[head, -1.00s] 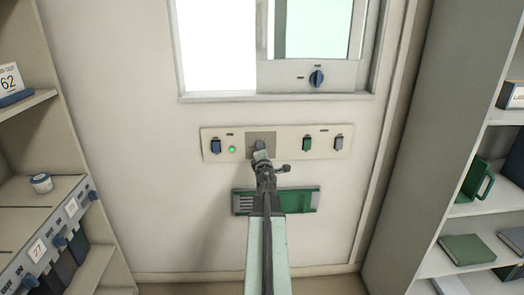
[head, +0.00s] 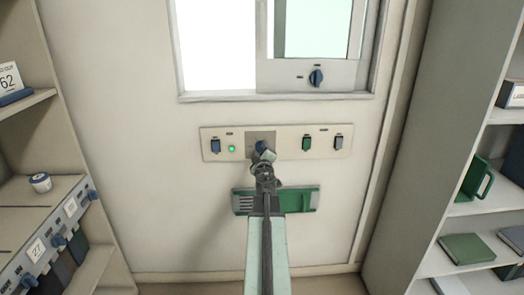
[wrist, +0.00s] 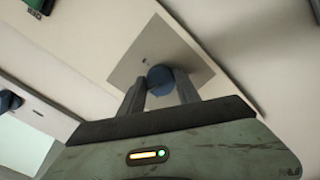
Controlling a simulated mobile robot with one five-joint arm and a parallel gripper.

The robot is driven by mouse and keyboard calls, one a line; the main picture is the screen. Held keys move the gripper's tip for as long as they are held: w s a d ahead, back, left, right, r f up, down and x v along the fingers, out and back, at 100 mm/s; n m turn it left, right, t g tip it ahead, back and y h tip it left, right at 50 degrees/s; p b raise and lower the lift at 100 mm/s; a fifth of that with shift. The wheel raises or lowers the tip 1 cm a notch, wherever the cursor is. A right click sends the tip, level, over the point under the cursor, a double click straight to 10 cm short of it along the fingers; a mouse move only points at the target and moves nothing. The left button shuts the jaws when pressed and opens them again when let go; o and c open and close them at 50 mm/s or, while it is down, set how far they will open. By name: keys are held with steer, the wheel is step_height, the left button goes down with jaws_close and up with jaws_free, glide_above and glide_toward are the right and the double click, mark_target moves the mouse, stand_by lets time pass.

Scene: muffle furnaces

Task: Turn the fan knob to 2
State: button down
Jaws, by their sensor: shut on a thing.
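A round blue knob (head: 262,146) sits on a square grey plate (head: 251,135) in the middle of the wall panel. I take it for the fan knob; its label and scale are too small to read. My gripper (head: 265,155) reaches up to it from below. In the wrist view the two fingers of my gripper (wrist: 161,88) are shut on the knob (wrist: 160,76), one on each side. The grey plate (wrist: 190,52) looks tilted there, and a small dark mark shows beside the knob. The fingers partly hide the knob.
The cream panel (head: 327,151) also carries a blue switch (head: 215,146), a lit green lamp (head: 231,149), a green switch (head: 306,144) and a grey switch (head: 338,143). Another blue knob (head: 316,77) is above. A green-and-grey fixture (head: 300,199) is below. Shelves flank the wall.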

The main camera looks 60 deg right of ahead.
steer(key=shift+a+m, duration=0.1)
steer(key=shift+m, duration=1.2)
steer(key=shift+w+m, duration=0.1)
steer(key=shift+m, duration=0.2)
steer(key=c, duration=0.9)
jaws_free()
steer(key=shift+o, duration=0.2)
